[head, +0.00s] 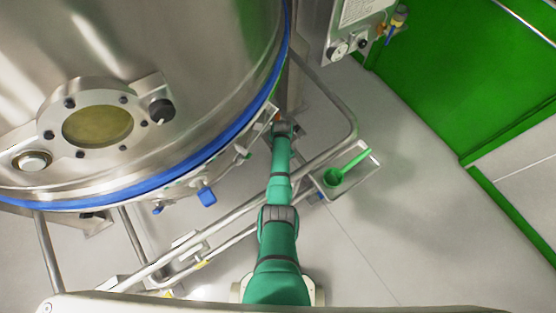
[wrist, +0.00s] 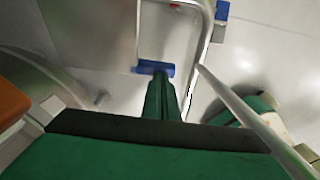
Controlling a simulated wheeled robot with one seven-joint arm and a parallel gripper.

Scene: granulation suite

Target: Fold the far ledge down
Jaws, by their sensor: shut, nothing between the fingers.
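My arm reaches up the middle of the head view to the rail beside the steel vessel. Its end (head: 283,128) covers much of the spot there, and a small grey metal plate shows just right of it. In the wrist view my gripper (wrist: 161,84) is shut and empty, its narrow green fingers pointing at a blue tab (wrist: 143,67). The tab sits at the edge of a flat grey metal panel (wrist: 90,40), which may be the far ledge. I cannot tell whether the fingertips touch the tab. The panel's tilt is unclear.
The big steel vessel (head: 200,60) with a blue rim fills the left. A bent rail (head: 345,105) runs around my arm. A tray (head: 365,182) right of it holds a green scoop (head: 350,165). A control box (head: 350,30) hangs above. Floor at right is clear.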

